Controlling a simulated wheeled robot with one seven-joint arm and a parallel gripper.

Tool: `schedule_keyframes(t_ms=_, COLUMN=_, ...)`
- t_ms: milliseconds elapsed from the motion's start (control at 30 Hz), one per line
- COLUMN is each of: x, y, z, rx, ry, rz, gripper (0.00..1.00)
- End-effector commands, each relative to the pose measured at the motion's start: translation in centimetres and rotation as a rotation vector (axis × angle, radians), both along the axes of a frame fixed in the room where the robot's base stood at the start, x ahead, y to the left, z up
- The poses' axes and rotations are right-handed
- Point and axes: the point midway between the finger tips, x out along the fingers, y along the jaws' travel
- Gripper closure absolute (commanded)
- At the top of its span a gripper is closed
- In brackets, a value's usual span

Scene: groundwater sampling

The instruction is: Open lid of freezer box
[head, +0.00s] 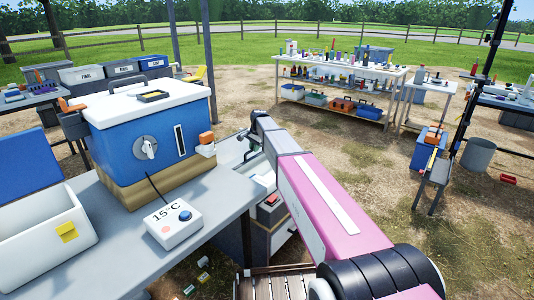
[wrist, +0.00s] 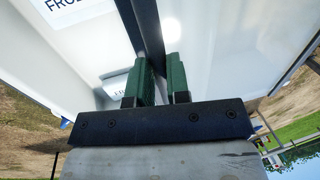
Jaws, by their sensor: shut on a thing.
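In the wrist view a white box (wrist: 215,50) fills most of the picture; a white panel (wrist: 85,45) with a partly cut-off label (wrist: 68,8) starting "FRO" is on the left. A dark strip (wrist: 147,25) runs between the white surfaces and down between the green fingers of my gripper (wrist: 160,75). My gripper is shut on this dark strip; I cannot tell whether it is a handle or the lid's edge. A second small label (wrist: 118,82) shows beside the left finger. In the head view my arm hides the gripper and most of what it holds.
In the head view a blue cooler (head: 145,145) with a white lid, a 15°C control box (head: 173,226) and an open white box (head: 40,240) stand on the grey table (head: 205,250). A bottle-filled shelf table (head: 340,78) stands behind. Open dirt ground lies right.

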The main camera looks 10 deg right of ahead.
Motion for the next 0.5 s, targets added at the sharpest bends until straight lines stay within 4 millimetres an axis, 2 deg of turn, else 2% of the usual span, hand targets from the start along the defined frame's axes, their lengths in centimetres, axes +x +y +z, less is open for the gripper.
schedule_keyframes(t_ms=33, x=1.4, y=1.0, z=0.0, rx=0.0, ry=-0.001, rz=0.002, gripper=1.0)
schedule_keyframes(t_ms=200, x=3.3, y=3.0, z=0.0, rx=0.001, ry=-0.001, rz=0.0, gripper=1.0)
schedule_keyframes(t_ms=500, x=4.3, y=4.2, z=0.0, rx=0.001, ry=-0.001, rz=0.0, gripper=1.0)
